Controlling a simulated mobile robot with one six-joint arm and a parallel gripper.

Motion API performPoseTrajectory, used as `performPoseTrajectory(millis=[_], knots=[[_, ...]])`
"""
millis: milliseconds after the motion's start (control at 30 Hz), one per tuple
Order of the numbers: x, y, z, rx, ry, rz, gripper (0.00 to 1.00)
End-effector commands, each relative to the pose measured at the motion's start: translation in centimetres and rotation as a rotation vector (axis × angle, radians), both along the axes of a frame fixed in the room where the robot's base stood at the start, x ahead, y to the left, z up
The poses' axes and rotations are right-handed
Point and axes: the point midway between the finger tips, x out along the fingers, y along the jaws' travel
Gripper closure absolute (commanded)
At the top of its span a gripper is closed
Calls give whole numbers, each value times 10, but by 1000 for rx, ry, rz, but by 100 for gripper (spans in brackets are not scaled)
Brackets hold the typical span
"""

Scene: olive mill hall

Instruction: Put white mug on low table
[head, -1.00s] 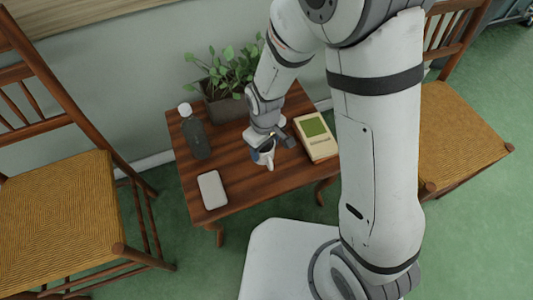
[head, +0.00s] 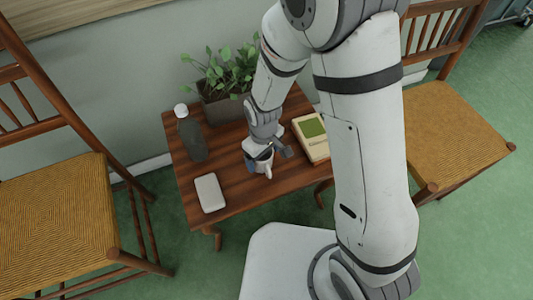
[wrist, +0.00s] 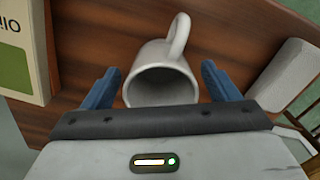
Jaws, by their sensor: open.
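The white mug (wrist: 163,75) stands on the low table (wrist: 90,25), its mouth towards my gripper and its handle pointing away in the wrist view. In the head view the mug (head: 264,166) is partly hidden by my gripper (head: 262,155). The low table (head: 237,193) is dark brown wood. My gripper also shows in the wrist view (wrist: 163,85), with blue fingers apart on either side of the mug. I see a gap between each finger and the mug's wall, so it is open and holds nothing.
On the same table are a dark bottle with a white cap (head: 192,138), a white rounded box (head: 210,193), a cream and green box (head: 311,138) and a potted plant (head: 225,108). Chairs stand at left (head: 55,215) and right (head: 455,135).

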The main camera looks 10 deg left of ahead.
Motion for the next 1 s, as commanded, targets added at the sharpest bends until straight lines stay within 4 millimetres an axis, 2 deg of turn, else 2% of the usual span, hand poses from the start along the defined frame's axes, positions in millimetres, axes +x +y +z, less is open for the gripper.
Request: performPoseTrajectory(millis=[267,367,700,833,1000], knots=[[0,0,5,1,-1,1,18],[0,1,19,1,-2,1,18],[0,1,92,3,-3,1,18],[0,1,111,1,-2,1,18],[0,1,122,1,-1,2,18]])
